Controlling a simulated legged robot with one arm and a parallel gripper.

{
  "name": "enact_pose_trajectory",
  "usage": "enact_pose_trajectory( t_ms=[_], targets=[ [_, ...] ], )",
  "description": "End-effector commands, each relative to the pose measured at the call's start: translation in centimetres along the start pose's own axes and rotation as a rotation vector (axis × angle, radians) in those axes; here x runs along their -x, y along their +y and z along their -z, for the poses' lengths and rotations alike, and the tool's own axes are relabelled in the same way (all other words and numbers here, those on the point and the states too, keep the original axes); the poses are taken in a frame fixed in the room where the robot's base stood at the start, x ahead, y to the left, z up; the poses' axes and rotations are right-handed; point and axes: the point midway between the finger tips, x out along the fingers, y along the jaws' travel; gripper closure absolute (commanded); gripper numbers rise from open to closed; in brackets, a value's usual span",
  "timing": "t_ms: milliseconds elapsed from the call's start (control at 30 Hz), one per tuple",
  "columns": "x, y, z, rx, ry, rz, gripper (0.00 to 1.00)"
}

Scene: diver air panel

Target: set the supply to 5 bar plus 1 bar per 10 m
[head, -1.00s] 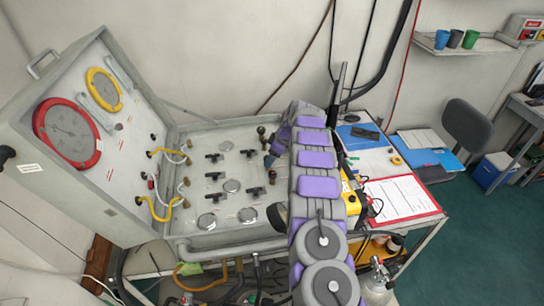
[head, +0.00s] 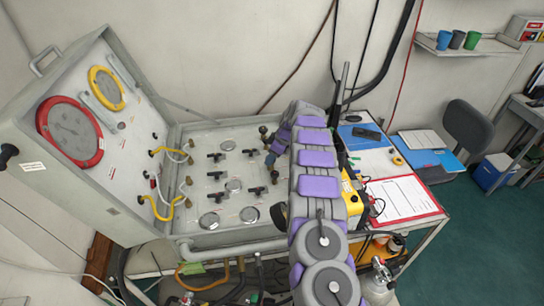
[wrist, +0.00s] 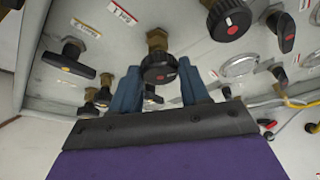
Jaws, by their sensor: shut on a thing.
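My gripper (wrist: 159,90) has its two blue fingers on either side of a round black knob (wrist: 160,68) with a red mark, on a brass stem, and is shut on it. In the head view my gripper (head: 271,160) is at the right side of the panel deck (head: 207,142), where my arm hides part of it. The upright panel carries a red-ringed gauge (head: 70,132) and a yellow-ringed gauge (head: 106,88); their readings are too small to tell. A larger black knob (wrist: 229,20) with a red mark is to the right in the wrist view.
Several black T-handles (head: 217,156) stand on the deck left of my gripper. Yellow hoses (head: 160,208) loop from the upright panel. A red clipboard (head: 402,198) with a paper lies on the side table, right of my arm.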

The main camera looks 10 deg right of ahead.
Motion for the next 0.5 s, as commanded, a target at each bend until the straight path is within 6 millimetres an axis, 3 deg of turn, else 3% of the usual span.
enact_pose_trajectory(
  t_ms=[500],
  targets=[
    [-0.07,-0.36,-0.55,-0.260,-0.005,-0.101,0.85]
  ],
)
